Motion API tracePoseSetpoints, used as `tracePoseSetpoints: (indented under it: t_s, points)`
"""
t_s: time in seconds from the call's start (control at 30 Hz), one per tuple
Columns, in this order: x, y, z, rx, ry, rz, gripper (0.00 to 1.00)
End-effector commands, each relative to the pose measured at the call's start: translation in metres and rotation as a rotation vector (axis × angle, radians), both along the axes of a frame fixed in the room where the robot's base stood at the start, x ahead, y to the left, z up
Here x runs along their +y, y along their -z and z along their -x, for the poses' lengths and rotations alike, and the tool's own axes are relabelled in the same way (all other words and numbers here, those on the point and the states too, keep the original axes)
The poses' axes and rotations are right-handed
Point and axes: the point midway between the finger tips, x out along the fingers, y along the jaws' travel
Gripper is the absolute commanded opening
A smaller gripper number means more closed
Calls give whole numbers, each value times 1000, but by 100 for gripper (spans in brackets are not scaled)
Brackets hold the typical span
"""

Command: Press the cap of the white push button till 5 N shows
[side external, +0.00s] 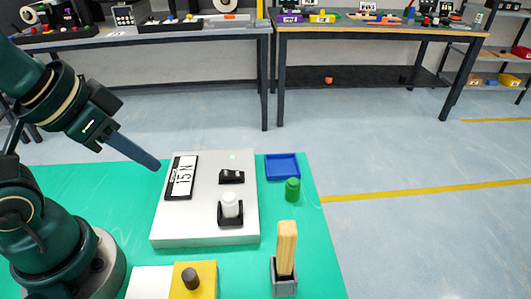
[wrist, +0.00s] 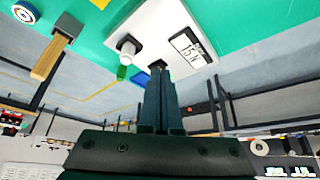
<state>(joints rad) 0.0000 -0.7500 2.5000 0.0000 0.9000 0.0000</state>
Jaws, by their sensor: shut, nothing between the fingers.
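The white push button (side external: 230,204) stands in a black holder on a light grey panel (side external: 180,232). It also shows in the wrist view (wrist: 128,46). The display (side external: 181,177) on the panel's left side reads "15 N", and it is seen tilted in the wrist view (wrist: 190,48). My gripper (side external: 155,165) is shut and empty, above and left of the panel's far left corner, apart from the button. In the wrist view its fingers (wrist: 160,72) are together and point toward the panel. A small black switch (side external: 232,176) sits behind the button.
A blue tray (side external: 282,167) and a green cylinder (side external: 292,189) are right of the panel. A wooden block (side external: 286,248) stands upright in a grey holder at front right. A yellow box with a black knob (side external: 194,281) is in front. The green mat (side external: 120,195) is clear at left.

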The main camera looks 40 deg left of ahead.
Motion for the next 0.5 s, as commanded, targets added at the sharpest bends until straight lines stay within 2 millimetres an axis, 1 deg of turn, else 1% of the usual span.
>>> tracePoseSetpoints:
  t_s: [0.37,0.47,0.5]
  points:
    - [0,0,1,3,-26,11,0]
    - [7,0,1,5,-82,6,0]
    - [12,-2,1,4,-113,-4,0]
